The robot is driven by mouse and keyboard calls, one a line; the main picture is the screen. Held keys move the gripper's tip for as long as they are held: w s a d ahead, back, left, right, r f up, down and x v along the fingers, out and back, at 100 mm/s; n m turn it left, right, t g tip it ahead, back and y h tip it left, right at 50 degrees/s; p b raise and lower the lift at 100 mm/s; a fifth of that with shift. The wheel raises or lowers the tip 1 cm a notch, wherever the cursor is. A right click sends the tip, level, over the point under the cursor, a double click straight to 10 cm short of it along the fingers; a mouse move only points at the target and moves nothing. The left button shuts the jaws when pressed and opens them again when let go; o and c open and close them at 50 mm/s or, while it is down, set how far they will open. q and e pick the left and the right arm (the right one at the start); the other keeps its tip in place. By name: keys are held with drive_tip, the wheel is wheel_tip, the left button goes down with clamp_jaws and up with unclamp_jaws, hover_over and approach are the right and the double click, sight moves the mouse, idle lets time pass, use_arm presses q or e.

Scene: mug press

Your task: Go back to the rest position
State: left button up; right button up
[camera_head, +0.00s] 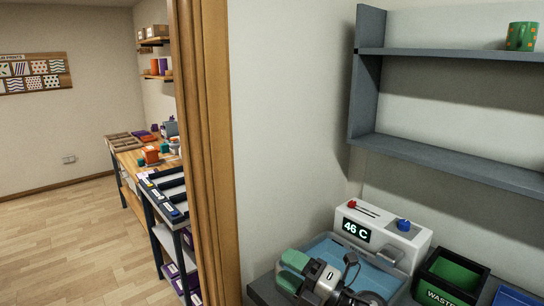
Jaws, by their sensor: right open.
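My right gripper (289,272) is low in the picture, over the blue-lined tray in front of the mug press. Its two teal fingertips point left and stand apart, with nothing seen between them. The white mug press (383,234) shows "46 C" on its display and has a red knob and a blue knob on top. A green mug with orange spots (521,36) stands on the upper grey shelf at the far right. My left gripper is not in view.
The grey shelf unit (450,164) overhangs the counter. A wooden door frame (205,150) divides off another room with a workbench (130,157) and open floor.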

drive_tip(key=s+d+f+m+t+h, duration=0.2)
drive_tip(key=s+d+f+m+h, duration=0.3)
drive_tip(key=m+h, duration=0.5)
drive_tip(key=s+d+f+m+t+h, duration=0.3)
drive_tip(key=d+f+m+h, duration=0.35)
drive_tip(key=m, duration=0.65)
drive_tip(key=s+d+f+m+g, duration=0.2)
drive_tip(key=s+f+g, duration=0.15)
drive_tip(key=s, duration=0.45)
drive_tip(key=s+d+f+m+g, duration=0.2)
drive_tip(key=s+f+g, duration=0.1)
drive_tip(key=s+g, duration=0.3)
drive_tip(key=s+d+f+m+g, duration=0.2)
drive_tip(key=s+f+g, duration=0.1)
drive_tip(key=s, duration=0.6)
wheel_tip(320, 180, down, 25)
drive_tip(key=g, duration=0.1)
drive_tip(key=s+d+f+g, duration=0.1)
drive_tip(key=s+d+f, duration=0.1)
drive_tip(key=s+f, duration=1.4)
drive_tip(key=shift+s+d+f+n+h, duration=0.25)
drive_tip(key=shift+f+n+h, duration=0.2)
drive_tip(key=shift+f, duration=0.25)
